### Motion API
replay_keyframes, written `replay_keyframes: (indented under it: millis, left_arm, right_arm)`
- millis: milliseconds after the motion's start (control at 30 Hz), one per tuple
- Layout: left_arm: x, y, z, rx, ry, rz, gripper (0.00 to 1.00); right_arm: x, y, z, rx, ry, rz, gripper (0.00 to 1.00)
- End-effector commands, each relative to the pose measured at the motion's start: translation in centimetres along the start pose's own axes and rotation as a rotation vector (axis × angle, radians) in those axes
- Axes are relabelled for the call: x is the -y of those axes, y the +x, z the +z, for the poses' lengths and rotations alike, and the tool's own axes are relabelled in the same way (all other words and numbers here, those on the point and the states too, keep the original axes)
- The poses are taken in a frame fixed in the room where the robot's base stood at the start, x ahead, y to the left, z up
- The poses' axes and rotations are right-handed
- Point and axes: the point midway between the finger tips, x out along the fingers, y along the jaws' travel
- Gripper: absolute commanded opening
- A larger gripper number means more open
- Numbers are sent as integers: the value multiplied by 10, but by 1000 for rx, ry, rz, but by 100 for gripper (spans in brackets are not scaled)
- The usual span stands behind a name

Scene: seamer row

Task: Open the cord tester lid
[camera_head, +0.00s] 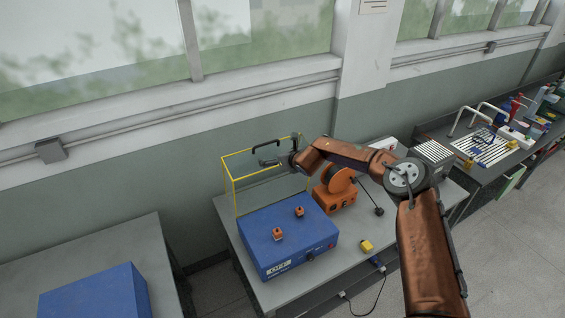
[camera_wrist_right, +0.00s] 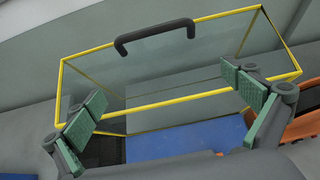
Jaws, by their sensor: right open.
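The cord tester is a blue box (camera_head: 275,245) on the grey bench, with two orange sockets on top and a red button at its front. Its clear lid with a yellow frame (camera_head: 235,190) stands raised at the back edge of the box. The lid also shows in the right wrist view (camera_wrist_right: 190,102), with its dark bar handle (camera_wrist_right: 155,36) along the far edge. My right gripper (camera_head: 271,161) is beside the handle (camera_head: 266,145), apart from it. In the right wrist view its green-padded fingers (camera_wrist_right: 165,88) are spread and empty. My left gripper is not in view.
An orange device (camera_head: 337,200) stands right of the tester, close to my right arm. Another blue box (camera_head: 95,293) is at lower left. The wall is behind.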

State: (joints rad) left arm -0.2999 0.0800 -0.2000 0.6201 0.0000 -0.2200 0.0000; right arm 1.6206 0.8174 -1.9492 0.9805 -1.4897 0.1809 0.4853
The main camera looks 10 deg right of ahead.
Motion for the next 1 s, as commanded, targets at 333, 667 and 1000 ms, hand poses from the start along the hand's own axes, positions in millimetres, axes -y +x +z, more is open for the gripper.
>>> replay_keyframes:
  millis: [333, 667, 1000]
  left_arm:
    - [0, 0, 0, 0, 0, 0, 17]
    - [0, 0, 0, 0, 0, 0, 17]
    - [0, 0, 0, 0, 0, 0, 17]
  right_arm:
    - [0, -24, -16, -8, 2, 4, 100]
    - [0, -34, -21, -3, 4, 2, 100]
    - [1, -34, -21, -2, 5, 1, 100]
